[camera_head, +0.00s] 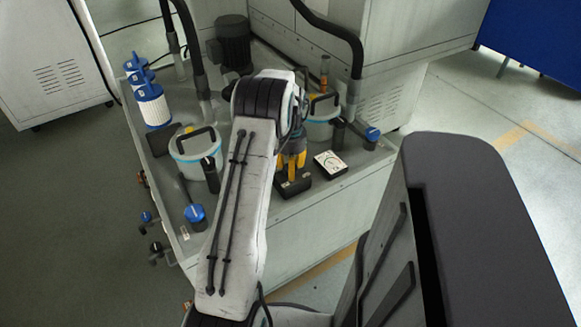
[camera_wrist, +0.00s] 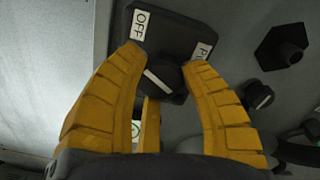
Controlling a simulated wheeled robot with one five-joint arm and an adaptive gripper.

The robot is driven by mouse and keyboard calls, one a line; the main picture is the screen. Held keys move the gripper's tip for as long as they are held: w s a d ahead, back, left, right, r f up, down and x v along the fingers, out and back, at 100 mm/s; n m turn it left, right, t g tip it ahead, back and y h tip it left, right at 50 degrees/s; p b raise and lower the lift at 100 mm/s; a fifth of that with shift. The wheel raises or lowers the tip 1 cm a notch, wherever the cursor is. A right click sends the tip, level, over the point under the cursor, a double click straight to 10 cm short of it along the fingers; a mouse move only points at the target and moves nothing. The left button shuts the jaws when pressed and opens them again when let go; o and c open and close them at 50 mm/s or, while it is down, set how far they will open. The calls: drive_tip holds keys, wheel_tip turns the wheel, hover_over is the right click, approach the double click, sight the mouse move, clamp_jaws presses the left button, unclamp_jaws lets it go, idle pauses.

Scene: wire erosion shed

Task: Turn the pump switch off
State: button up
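In the wrist view the pump switch is a dark plate (camera_wrist: 178,32) with a black round knob (camera_wrist: 168,76). A white line on the knob runs from upper left to lower right. An "OFF" label (camera_wrist: 140,24) sits at the plate's upper left. Another label (camera_wrist: 204,49), starting with "P", is partly hidden. My gripper (camera_wrist: 165,68) has its yellow fingers spread on both sides of the knob; I cannot tell whether they touch it. A green-marked label (camera_wrist: 136,129) shows between the fingers. In the head view my gripper (camera_head: 292,158) points down over a dark block (camera_head: 293,187).
A white dial panel (camera_head: 330,163) lies right of my gripper. Lidded buckets (camera_head: 190,152) (camera_head: 322,118), blue-capped filters (camera_head: 152,106) and blue-handled valves (camera_head: 195,214) stand nearby on the grey unit. Black hoses rise behind. The wrist view shows a dark hexagonal fitting (camera_wrist: 282,46) at right.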

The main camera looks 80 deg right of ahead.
drive_tip(key=o, duration=0.5)
drive_tip(key=shift+r, duration=0.1)
wheel_tip(320, 180, up, 12)
idle(0.5)
idle(0.8)
